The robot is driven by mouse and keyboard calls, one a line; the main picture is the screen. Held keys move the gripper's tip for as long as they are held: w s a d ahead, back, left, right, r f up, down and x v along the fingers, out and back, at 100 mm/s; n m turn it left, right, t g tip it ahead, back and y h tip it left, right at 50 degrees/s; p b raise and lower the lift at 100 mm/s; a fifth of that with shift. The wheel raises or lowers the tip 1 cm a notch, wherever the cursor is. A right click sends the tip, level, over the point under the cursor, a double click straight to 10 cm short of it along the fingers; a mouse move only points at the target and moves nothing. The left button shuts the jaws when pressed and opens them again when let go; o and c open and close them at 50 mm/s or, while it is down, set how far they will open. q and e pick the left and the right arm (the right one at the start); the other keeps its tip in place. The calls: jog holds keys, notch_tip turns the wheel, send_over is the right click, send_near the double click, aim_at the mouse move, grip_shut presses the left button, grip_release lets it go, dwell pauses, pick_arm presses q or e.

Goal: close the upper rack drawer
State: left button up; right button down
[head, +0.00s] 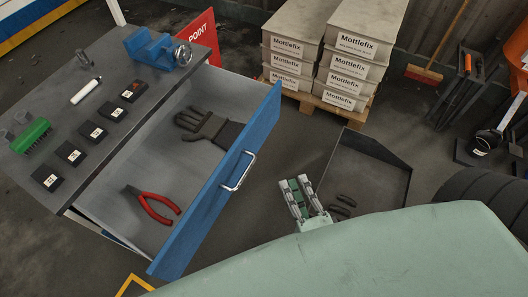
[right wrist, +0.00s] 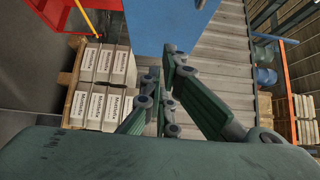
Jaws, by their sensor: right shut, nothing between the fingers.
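The upper rack drawer is pulled well out of the grey-topped rack (head: 120,75) in the head view. Its blue front (head: 212,193) carries a metal handle (head: 240,172). Inside lie red-handled pliers (head: 155,205) and a dark glove (head: 210,130). My right gripper (head: 296,184) is to the right of the drawer front, apart from the handle in the picture. Its fingers are together and hold nothing. The fingers (right wrist: 160,82) also show in the right wrist view, with a blue panel beyond them; I cannot tell which part it is. My left gripper is out of view.
A blue vise (head: 155,50), a green brush (head: 32,135) and several black boxes stand on the rack top. Stacked Mottlefix boxes (head: 345,70) stand on a pallet at the back. A dark tray (head: 370,165) lies on the floor right of my gripper.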

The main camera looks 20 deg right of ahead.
jog(key=w+a+p, duration=0.1)
jog(key=w+p, duration=0.1)
jog(key=w, duration=1.1)
jog(key=shift+a, duration=0.15)
